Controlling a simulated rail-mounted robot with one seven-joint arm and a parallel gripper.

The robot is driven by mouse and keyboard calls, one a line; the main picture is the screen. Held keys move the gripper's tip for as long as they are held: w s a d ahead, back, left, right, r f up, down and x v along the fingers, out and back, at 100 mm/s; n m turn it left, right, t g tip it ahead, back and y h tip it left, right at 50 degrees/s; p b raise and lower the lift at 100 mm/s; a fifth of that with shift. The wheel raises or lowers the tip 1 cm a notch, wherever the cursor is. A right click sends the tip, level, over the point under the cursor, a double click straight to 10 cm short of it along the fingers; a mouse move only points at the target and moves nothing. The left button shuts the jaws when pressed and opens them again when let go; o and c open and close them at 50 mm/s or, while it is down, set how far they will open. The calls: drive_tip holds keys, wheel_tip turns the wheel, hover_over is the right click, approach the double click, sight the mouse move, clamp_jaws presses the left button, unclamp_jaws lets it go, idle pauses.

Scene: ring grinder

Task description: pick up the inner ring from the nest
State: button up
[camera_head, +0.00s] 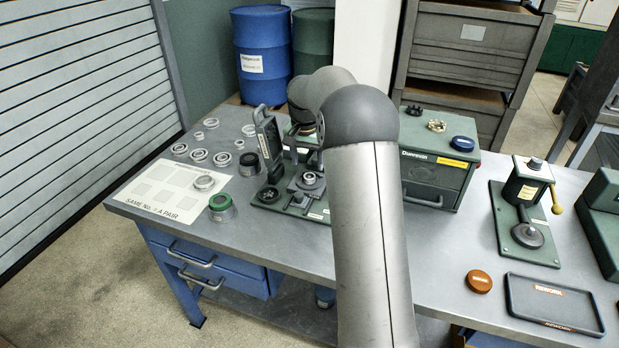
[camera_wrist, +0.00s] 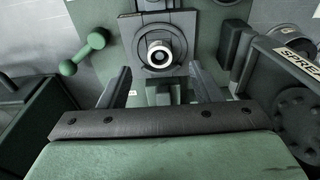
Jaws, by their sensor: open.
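The inner ring (camera_wrist: 153,63) is a small bright metal ring in the wrist view. It sits around a central post in a dark round nest (camera_wrist: 146,71) on a square plate of the green grinder fixture. The nest also shows in the camera_head view (camera_head: 309,190), with a shiny ring (camera_head: 310,178) on it. My gripper (camera_wrist: 160,78) is open and empty. Its two fingers stand apart on the left and right, below the ring in the picture, and do not touch it. In the camera_head view my arm hides most of the gripper.
Several loose rings (camera_head: 198,155) lie on the bench at left, beside a marked white sheet (camera_head: 160,186). A green-rimmed cup (camera_head: 221,207) stands near the fixture. In the wrist view, a green-handled lever (camera_wrist: 84,52) is at left and a labelled block (camera_wrist: 285,75) at right.

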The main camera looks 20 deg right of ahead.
sight(309, 176)
drive_tip(key=shift+w+d+f+p, duration=0.15)
drive_tip(key=shift+f+p, duration=0.1)
drive_tip(key=shift+f, duration=0.7)
drive_tip(key=shift+w+d+f+p, duration=0.1)
drive_tip(key=shift+d+f+p, duration=0.1)
drive_tip(key=shift+f, duration=0.7)
drive_tip(key=shift+w+d+f+p, duration=0.15)
drive_tip(key=shift+f+p, duration=0.1)
drive_tip(key=shift+f, duration=0.7)
drive_tip(key=c, duration=1.1)
